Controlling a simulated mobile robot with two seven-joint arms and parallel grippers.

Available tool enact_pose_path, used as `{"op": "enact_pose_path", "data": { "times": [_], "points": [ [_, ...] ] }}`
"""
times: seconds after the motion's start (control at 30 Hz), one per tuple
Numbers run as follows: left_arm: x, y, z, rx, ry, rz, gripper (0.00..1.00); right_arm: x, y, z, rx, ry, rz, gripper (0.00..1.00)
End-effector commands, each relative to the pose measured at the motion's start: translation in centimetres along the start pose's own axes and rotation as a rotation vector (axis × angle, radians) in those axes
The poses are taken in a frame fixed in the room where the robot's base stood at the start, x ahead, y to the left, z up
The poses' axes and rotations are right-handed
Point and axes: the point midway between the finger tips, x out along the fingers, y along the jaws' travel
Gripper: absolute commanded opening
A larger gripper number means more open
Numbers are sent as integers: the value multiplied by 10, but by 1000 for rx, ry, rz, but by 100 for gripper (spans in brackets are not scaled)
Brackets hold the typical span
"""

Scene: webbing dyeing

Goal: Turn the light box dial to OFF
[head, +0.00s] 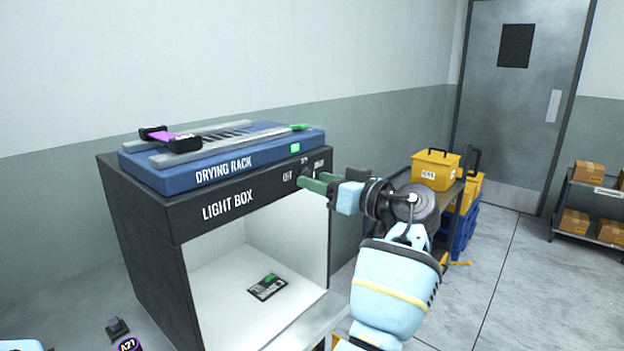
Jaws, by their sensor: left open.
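The black light box (180,218) stands at the left with its lit white chamber open at the front. On the right end of its upper front panel is the dial (304,171), a small dark knob. The OFF label is on its left, with other labels above it and to its right.
A blue drying rack (222,165) with a grey frame and a purple-and-black item lies on top of the light box. A small dark card (267,288) lies in the chamber. Open floor lies before the door.

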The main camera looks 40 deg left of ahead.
Motion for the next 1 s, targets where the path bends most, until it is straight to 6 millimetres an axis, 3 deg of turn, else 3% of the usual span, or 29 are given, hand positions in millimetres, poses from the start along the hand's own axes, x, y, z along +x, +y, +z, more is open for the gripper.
{"op": "enact_pose_path", "data": {
  "times": [0.57, 0.9, 1.0],
  "points": [
    [-4, 0, 0, 0, 1, -1, 51, 0, 0, 0, 0, -1, 0, 36],
    [-4, 0, 0, 0, 1, -1, 9, 0, 2, 1, -8, -2, 0, 36],
    [-4, 0, 0, -1, 1, -1, 6, 0, 2, 1, -8, -2, 0, 36]
  ]
}}
